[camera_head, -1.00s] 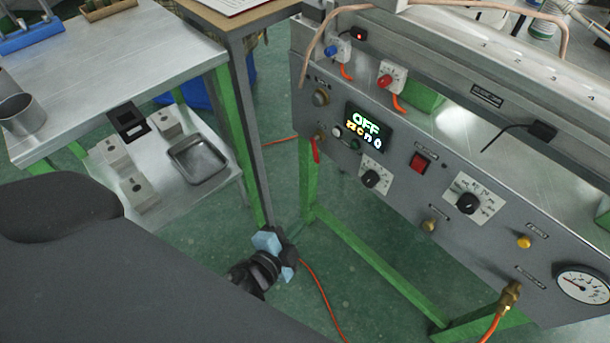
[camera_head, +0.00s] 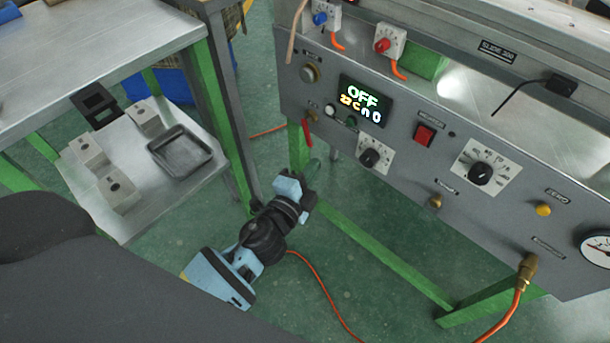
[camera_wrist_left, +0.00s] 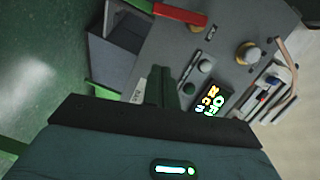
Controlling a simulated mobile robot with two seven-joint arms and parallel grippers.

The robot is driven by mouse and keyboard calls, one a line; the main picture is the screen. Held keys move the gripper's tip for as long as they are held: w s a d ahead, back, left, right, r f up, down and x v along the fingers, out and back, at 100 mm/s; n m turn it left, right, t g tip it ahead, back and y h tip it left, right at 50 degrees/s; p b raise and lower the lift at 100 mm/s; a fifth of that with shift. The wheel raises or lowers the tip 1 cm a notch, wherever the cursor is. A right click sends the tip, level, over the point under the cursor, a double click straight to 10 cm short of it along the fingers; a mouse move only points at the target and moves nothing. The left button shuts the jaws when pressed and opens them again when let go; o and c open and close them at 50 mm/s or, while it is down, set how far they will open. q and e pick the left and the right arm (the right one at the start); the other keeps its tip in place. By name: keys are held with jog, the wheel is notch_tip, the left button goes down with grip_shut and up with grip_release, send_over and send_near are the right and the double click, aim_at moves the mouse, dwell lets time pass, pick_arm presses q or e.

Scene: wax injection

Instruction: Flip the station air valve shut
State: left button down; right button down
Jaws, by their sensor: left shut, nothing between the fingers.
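The air valve's red lever (camera_head: 308,133) hangs down from a small brass fitting on the left end of the grey station panel (camera_head: 400,150). My left gripper (camera_head: 313,168) is just below the lever in the head view, pointing up toward the panel. Its fingers are together and empty in the wrist view (camera_wrist_left: 164,82). I see a gap between the fingers and the lever; contact is not visible. My right gripper is in neither view.
The lit display (camera_head: 364,100) reads OFF beside the valve. Knobs, a red switch (camera_head: 424,134) and an orange hose (camera_head: 516,310) are on the panel to the right. A metal bench (camera_head: 110,50) with a lower shelf holding a dark tray (camera_head: 180,152) stands left.

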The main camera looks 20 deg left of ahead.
aim_at(309, 132)
pick_arm(q)
jog(key=w, duration=0.5)
jog(key=shift+w+d+f+b, duration=0.15)
jog(key=shift+w+f+b, duration=0.1)
jog(key=shift+w+b, duration=0.15)
jog(key=shift+w+a+f, duration=0.1)
jog(key=shift+a+f, duration=0.05)
jog(key=shift+a, duration=0.45)
jog(key=shift+w+a+f, duration=0.1)
jog(key=shift+a+f, duration=0.05)
jog(key=shift+a, duration=0.4)
jog(key=shift+w+a+f, duration=0.15)
jog(key=shift+a, duration=0.45)
